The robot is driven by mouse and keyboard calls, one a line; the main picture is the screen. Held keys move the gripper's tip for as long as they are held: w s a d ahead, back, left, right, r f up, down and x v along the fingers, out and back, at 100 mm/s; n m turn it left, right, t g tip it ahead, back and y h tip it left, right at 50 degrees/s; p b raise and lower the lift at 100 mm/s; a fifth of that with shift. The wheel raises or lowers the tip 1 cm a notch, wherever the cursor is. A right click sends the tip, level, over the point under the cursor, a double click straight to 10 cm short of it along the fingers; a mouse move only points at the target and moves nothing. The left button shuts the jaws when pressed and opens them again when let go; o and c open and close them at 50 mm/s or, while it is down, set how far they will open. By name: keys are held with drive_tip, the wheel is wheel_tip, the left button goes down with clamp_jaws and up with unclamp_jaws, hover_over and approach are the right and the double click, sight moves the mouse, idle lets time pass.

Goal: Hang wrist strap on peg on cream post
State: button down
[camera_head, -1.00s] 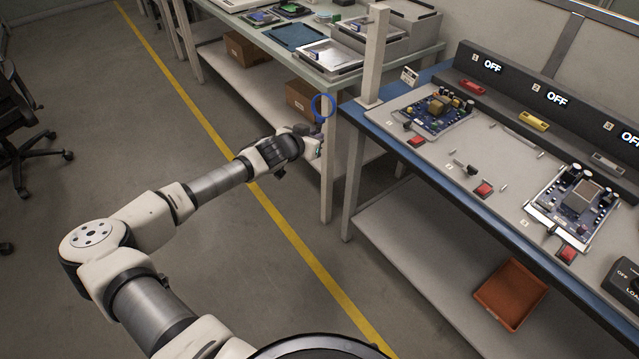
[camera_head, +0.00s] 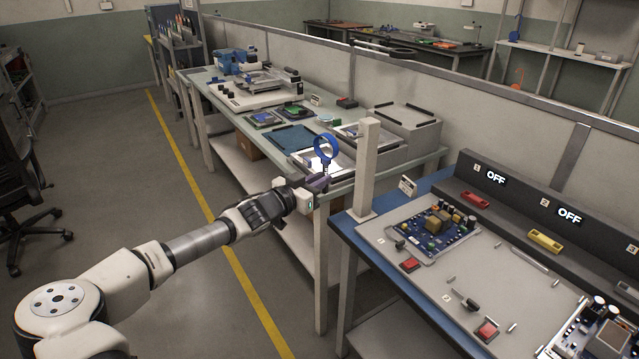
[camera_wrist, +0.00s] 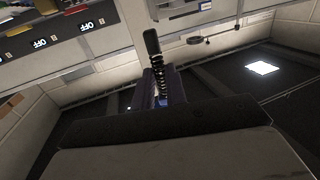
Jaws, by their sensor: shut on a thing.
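The wrist strap (camera_head: 325,150) shows as a blue loop standing upright above my gripper (camera_head: 318,184). In the wrist view, my gripper (camera_wrist: 160,88) is shut on the strap, and a black coiled part (camera_wrist: 154,62) rises from between the fingers. The cream post (camera_head: 368,165) stands upright at the near-left corner of the blue-edged bench. In the head view the loop is left of the post, apart from it, at about the height of its upper half. I cannot make out the peg on the post.
The bench (camera_head: 345,232) carries a circuit board (camera_head: 437,226), red buttons and a dark panel with OFF displays. A second table (camera_head: 232,112) behind holds trays and equipment. A small sign (camera_head: 407,185) stands right of the post. Open floor lies to the left.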

drive_tip(key=shift+w+d+f+p, duration=0.1)
drive_tip(key=shift+w+d+p, duration=0.45)
drive_tip(key=shift+w+d, duration=0.4)
drive_tip(key=shift+w+d+f+p, duration=0.1)
drive_tip(key=shift+w+d+p, duration=0.45)
drive_tip(key=shift+d, duration=0.65)
drive_tip(key=shift+w+d+f+p, duration=0.1)
drive_tip(key=shift+w+d+p, duration=0.4)
drive_tip(key=shift+w+d, duration=0.5)
drive_tip(key=shift+s+d+f+b, duration=0.1)
drive_tip(key=shift+d+f+b, duration=0.1)
drive_tip(key=shift+f+b, duration=0.3)
drive_tip(key=shift+w+d+f+b, duration=0.15)
drive_tip(key=shift+w+d+b, duration=0.15)
drive_tip(key=shift+b, duration=0.9)
drive_tip(key=c, duration=1.3)
unclamp_jaws()
drive_tip(key=shift+c, duration=0.2)
drive_tip(key=shift+b, duration=0.3)
